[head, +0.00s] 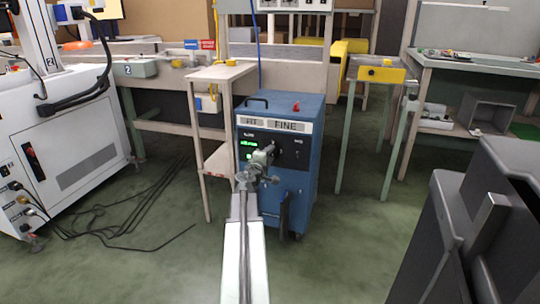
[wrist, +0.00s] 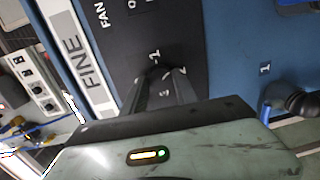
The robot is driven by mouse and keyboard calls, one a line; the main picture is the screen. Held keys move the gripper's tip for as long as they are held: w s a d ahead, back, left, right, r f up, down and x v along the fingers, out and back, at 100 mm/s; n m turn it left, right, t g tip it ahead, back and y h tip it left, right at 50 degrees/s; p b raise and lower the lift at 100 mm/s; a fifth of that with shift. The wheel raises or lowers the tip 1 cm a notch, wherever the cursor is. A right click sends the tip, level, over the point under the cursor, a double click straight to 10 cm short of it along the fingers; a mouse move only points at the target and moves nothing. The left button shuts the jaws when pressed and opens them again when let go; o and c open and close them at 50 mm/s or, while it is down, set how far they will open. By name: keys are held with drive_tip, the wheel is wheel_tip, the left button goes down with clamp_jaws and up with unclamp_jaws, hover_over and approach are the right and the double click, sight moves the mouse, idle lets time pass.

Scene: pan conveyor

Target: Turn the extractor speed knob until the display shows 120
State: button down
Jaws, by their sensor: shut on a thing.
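The blue extractor unit (head: 305,185) stands on the floor in the middle of the head view, with a FINE label and a black control panel (head: 286,150) on its front. A small green display (head: 248,143) glows at the panel's left; its digits are too small to read. My gripper (head: 266,153) is at the panel, just right of the display. In the wrist view, my gripper's fingers (wrist: 167,76) are shut on a dark knob (wrist: 157,71) with white markings around it. The fingers hide most of the knob. The display does not show in the wrist view.
A narrow wooden stand (head: 221,72) is close to the unit's left. A green-legged stand with a yellow box (head: 382,71) is to its right. Cables (head: 130,215) lie on the floor at left, beside a white machine (head: 75,135).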

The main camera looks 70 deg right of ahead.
idle(0.4)
drive_tip(key=c, duration=1)
unclamp_jaws()
drive_tip(key=shift+o, duration=0.2)
drive_tip(key=shift+a, duration=0.1)
drive_tip(key=a, duration=0.7)
drive_tip(key=shift+a+r, duration=0.2)
drive_tip(key=shift+a, duration=0.1)
